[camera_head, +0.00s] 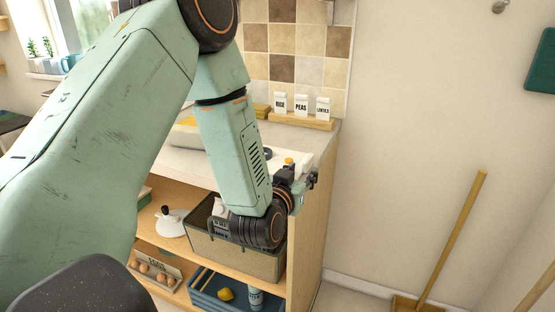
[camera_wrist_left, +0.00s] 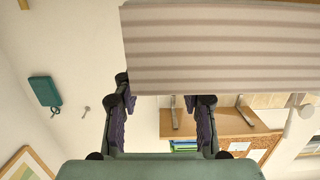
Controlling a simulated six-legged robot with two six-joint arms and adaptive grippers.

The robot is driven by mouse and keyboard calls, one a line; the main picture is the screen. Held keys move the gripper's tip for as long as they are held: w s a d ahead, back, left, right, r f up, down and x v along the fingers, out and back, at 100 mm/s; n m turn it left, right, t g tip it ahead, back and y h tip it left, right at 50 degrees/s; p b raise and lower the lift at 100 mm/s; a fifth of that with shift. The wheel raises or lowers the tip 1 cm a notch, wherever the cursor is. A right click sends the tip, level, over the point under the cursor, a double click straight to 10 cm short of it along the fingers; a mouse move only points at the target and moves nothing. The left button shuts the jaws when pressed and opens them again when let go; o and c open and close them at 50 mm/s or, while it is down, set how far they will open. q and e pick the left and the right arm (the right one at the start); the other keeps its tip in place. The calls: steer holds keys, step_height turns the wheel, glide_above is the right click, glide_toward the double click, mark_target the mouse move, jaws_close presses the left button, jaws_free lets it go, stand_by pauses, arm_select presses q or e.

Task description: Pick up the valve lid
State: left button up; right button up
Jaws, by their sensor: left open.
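I cannot pick out the valve lid with certainty. A white rounded piece with a dark knob (camera_head: 170,221), lid-like in shape, rests on the upper shelf of the wooden unit in the head view. My left gripper (camera_head: 304,181) is at the unit's right front corner, near countertop height, to the right of that piece and well apart from it. In the left wrist view my left gripper (camera_wrist_left: 161,97) has its two dark fingers spread, with nothing visible between them. My left arm hides part of the countertop and shelves. My right gripper is not in view.
A grey-brown bin (camera_head: 235,262) stands on the shelf below my wrist. A blue crate (camera_head: 212,292) and an egg box (camera_head: 155,269) sit lower. White jars (camera_head: 301,105) line the back. A broom (camera_head: 452,240) leans at right. A ribbed pale panel (camera_wrist_left: 215,50) fills the wrist view's top.

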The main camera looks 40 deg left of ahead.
mark_target(304, 166)
arm_select(q)
steer(key=x, duration=0.3)
steer(key=shift+a+r, duration=0.1)
steer(key=shift+a, duration=0.2)
steer(key=shift+w, duration=0.25)
steer(key=shift+w+d+r, duration=0.2)
steer(key=shift+d, duration=0.05)
steer(key=shift+w+a+f, duration=0.1)
steer(key=shift+a+f, duration=0.05)
steer(key=shift+a, duration=0.05)
steer(key=shift+c, duration=0.2)
steer(key=shift+a, duration=0.1)
steer(key=c, duration=0.8)
jaws_close()
